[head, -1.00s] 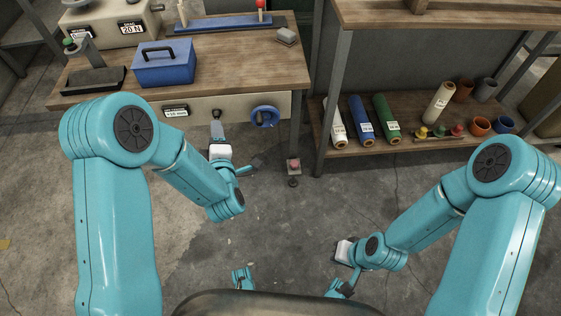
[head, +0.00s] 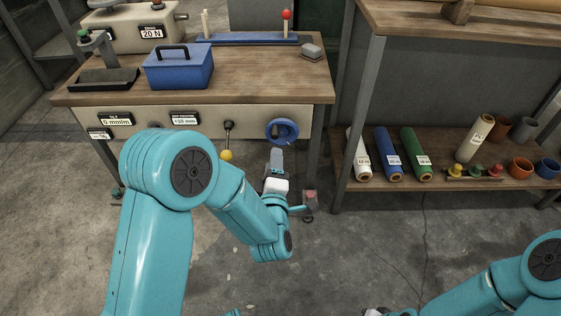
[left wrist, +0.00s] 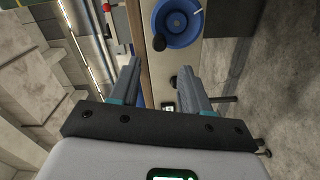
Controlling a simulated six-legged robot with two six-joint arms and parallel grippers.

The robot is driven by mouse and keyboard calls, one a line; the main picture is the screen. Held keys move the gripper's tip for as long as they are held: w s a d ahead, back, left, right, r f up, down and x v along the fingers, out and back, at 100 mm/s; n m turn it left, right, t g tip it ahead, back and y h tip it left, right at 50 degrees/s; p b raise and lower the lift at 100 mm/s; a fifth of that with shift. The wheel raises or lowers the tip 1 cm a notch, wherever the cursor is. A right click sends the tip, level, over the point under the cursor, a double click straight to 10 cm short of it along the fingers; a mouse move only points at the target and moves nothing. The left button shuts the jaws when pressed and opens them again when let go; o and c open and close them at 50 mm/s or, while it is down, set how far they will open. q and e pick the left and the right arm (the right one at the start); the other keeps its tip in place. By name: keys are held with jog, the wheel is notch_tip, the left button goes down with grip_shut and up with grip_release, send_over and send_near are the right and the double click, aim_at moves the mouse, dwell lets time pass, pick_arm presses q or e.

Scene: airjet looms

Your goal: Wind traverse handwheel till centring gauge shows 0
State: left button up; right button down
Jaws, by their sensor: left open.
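The blue handwheel (head: 282,131) is on the right of the bench's front panel. It also shows in the left wrist view (left wrist: 178,22), with a dark knob (left wrist: 158,43) at its rim. A small gauge (head: 185,118) left of it seems to read +10 mm; its label is too small to read surely. My left gripper (head: 276,160) is open and empty, just below and in front of the wheel. In the left wrist view its fingers (left wrist: 158,70) stand apart, pointing toward the wheel's knob, with no visible contact. My right gripper is almost wholly cut off at the bottom edge.
A lever with a yellow knob (head: 227,155) hangs between gauge and wheel. A tilt gauge (head: 115,119) reads 0 mm/m. A blue toolbox (head: 179,68) stands on the bench (head: 245,82). A red-topped pedestal (head: 310,198) stands near my left wrist. A shelf (head: 440,150) with rolls is at right.

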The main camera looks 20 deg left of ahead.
aim_at(275, 138)
pick_arm(q)
jog(key=p+x, duration=0.2)
jog(key=x, duration=0.7)
jog(key=shift+w+a+p, duration=0.1)
jog(key=shift+w+p, duration=0.2)
jog(key=shift+w, duration=0.05)
jog(key=shift+s, duration=0.1)
jog(key=shift+b, duration=0.5)
pick_arm(e)
jog(key=shift+s+a+r+g, duration=0.25)
jog(key=shift+s+r+g, duration=0.05)
jog(key=shift+s+r, duration=0.6)
pick_arm(q)
jog(key=c, duration=0.9)
jog(key=shift+o, duration=0.2)
